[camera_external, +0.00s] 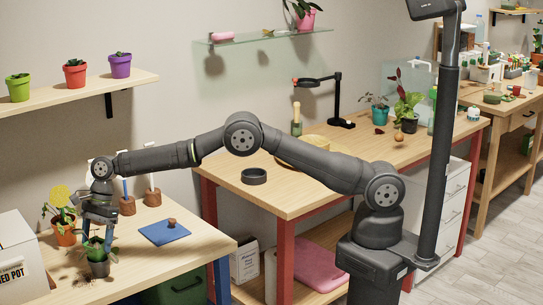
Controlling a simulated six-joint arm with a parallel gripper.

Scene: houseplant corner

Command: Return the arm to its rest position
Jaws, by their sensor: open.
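My arm reaches out to the left from its dark base, over the front-left table (210,245). My gripper (98,232) points down above a small plant in a dark pot (98,268), close to its leaves. The gripper is open, and the pot stands upright on the table. I cannot tell whether the fingers touch the leaves.
An orange pot with a yellow plant (64,235) stands close left of my gripper, by a white box (20,255). A blue board (164,232) with a small brown piece lies to the right. A shelf with coloured pots (75,75) hangs above. A black ring (254,176) lies on the longer table.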

